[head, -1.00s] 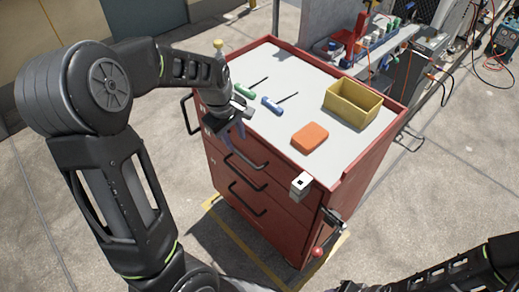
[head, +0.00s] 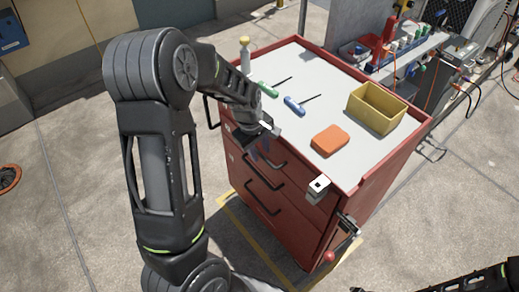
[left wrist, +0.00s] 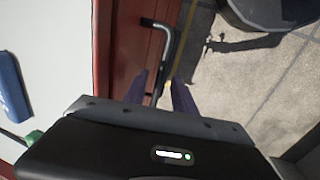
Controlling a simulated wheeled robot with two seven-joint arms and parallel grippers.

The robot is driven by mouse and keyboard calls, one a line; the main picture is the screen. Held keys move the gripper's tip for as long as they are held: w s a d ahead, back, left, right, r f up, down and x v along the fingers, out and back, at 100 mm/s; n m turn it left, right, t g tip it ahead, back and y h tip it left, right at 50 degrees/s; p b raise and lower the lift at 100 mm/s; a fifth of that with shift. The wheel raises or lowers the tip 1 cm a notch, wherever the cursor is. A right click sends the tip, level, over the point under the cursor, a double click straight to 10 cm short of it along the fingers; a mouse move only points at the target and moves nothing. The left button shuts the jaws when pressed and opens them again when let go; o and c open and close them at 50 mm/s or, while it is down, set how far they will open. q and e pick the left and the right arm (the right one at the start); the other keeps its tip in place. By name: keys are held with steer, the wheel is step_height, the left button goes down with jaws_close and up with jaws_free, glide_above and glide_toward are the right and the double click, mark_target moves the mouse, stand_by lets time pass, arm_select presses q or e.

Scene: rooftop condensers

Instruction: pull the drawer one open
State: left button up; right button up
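The red drawer cabinet (head: 345,215) stands in the middle of the head view, with dark bar handles on its front. Its drawers look flush with the front. My left gripper (head: 261,150) is at the upper front, over the top handle, which it partly hides. In the left wrist view its two purplish fingers (left wrist: 162,80) are apart. The dark bar handle (left wrist: 167,45) shows between and beyond them against the red front; I cannot tell whether they touch it. My right gripper is out of view; only part of that arm shows at bottom right.
A white box (head: 318,186) sits at the front corner. Bare concrete (head: 90,170) lies to the left.

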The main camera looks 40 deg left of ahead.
arm_select(q)
jaws_close()
stand_by(1.4)
